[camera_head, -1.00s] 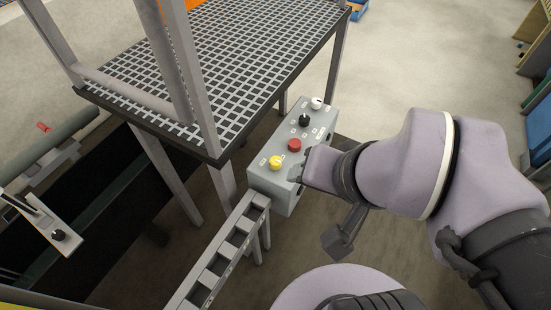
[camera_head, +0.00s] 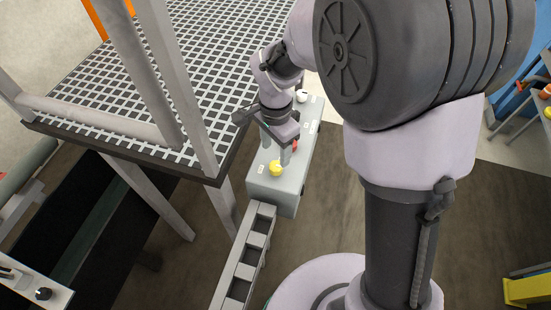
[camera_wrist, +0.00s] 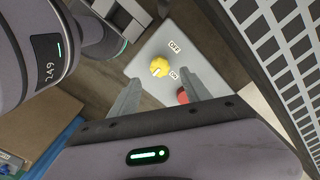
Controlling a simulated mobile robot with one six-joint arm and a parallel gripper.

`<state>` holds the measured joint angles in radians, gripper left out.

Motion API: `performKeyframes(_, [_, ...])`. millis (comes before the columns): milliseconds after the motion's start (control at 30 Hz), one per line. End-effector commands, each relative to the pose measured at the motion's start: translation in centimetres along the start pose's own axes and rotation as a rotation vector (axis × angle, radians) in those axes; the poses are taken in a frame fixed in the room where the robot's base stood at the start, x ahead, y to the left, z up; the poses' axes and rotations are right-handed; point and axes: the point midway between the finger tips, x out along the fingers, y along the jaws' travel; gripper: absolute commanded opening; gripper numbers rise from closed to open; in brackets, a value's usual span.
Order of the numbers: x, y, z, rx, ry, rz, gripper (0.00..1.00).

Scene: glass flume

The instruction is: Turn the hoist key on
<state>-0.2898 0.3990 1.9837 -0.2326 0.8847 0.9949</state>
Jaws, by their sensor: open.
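A yellow knob (camera_head: 276,168) sits on top of the grey control box (camera_head: 278,196), at the near end. In the wrist view, the yellow knob (camera_wrist: 159,67) stands beside an OFF label (camera_wrist: 174,47) and an ON label (camera_wrist: 174,74). A pale mark shows on the knob, but I cannot tell for sure which label it points to. My gripper (camera_head: 275,151) points down over the box, just behind the knob. In the wrist view, my gripper (camera_wrist: 159,79) is open and empty, with its fingers apart and the knob seen between the tips. Contact is not visible.
A red button (camera_head: 295,145) is close beside my fingers, and a white knob (camera_head: 303,96) is at the far end. The black knob is hidden by my gripper. A grating platform (camera_head: 200,60) with grey posts stands left of the box. A rail (camera_head: 243,262) runs toward me.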

Motion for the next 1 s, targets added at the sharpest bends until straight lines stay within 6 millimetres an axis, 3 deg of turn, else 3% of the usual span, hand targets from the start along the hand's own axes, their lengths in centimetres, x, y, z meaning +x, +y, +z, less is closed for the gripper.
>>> performKeyframes(33, [2.0, 0.1, 0.0, 0.000, -0.001, 0.003, 0.56])
performKeyframes(100, [3.7, 0.1, 0.0, 0.000, -0.001, 0.003, 0.56])
performKeyframes(233, [5.8, 0.0, 0.0, 0.000, 0.000, 0.001, 0.56])
performKeyframes(600, [6.7, 0.0, 0.0, 0.000, 0.000, -0.001, 0.56])
performKeyframes(667, [6.7, 0.0, 0.0, 0.000, 0.000, -0.001, 0.48])
performKeyframes(900, [6.7, 0.0, 0.0, 0.000, 0.000, -0.001, 0.01])
performKeyframes(1000, [6.7, 0.0, 0.0, -0.001, 0.000, -0.001, 0.00])
